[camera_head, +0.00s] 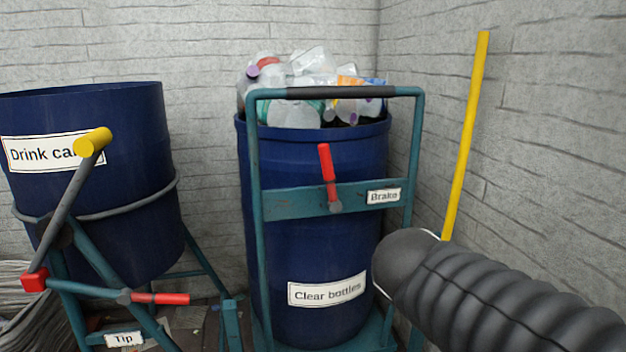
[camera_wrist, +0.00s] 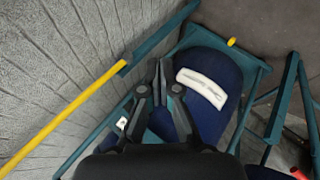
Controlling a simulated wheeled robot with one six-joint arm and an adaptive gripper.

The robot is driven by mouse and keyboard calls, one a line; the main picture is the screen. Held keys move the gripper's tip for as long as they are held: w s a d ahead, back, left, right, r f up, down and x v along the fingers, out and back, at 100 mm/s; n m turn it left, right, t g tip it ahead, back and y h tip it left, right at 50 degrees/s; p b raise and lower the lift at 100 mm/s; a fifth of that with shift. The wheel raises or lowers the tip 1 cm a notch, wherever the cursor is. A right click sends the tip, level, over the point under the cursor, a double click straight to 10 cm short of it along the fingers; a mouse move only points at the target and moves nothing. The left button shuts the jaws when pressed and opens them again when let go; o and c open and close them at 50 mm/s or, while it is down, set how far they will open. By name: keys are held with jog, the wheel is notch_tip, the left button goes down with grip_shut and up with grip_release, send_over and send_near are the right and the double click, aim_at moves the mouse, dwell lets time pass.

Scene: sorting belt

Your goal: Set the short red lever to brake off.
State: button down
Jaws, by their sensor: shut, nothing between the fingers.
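The short red brake lever (camera_head: 327,163) stands nearly upright, its top tilted slightly left, on a grey pivot on the teal crossbar of the trolley. A white "Brake" label (camera_head: 383,196) is to its right on the same bar. In the wrist view, my gripper (camera_wrist: 160,66) is shut and empty, in front of the trolley's teal frame (camera_wrist: 152,35) and blue barrel. The red brake lever cannot be made out in the wrist view. In the head view my dark ribbed arm enters from the lower right, and the fingers do not show.
The blue "Clear bottles" barrel (camera_head: 310,250), heaped with plastic bottles (camera_head: 310,85), stands behind the lever. Left are a "Drink cans" barrel (camera_head: 140,200), a yellow-ended crank (camera_head: 93,141) and another red lever (camera_head: 160,298) above a "Tip" label (camera_head: 124,339). A yellow pole (camera_head: 466,140) stands right.

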jog(key=w+a+r+n+t+h+b, duration=0.3)
jog(key=w+a+r+n+t, duration=0.3)
jog(key=w+a, duration=0.65)
jog(key=w+a+r+n+t+y+b, duration=0.1)
jog(key=a+r+n+t, duration=0.1)
jog(key=a, duration=0.5)
jog(key=w+a+r+n+t+y, duration=0.1)
jog(key=w+a+r+n+t, duration=0.1)
jog(key=a+r+t, duration=0.2)
jog(key=a, duration=0.3)
jog(key=shift+a+n+b, duration=0.3)
jog(key=shift+a+b, duration=0.05)
jog(key=shift+b, duration=0.05)
jog(key=shift+w, duration=0.1)
send_near(328, 175)
jog(key=w+a+r, duration=0.2)
jog(key=w+a, duration=0.2)
jog(key=w, duration=0.1)
jog(key=shift+w+d+r, duration=0.3)
jog(key=shift+w+d, duration=0.35)
jog(key=shift+d, duration=0.3)
jog(key=shift+w+d+r, duration=0.25)
jog(key=shift+w+d, duration=0.35)
jog(key=shift+d, duration=0.35)
jog(key=shift+r, duration=0.1)
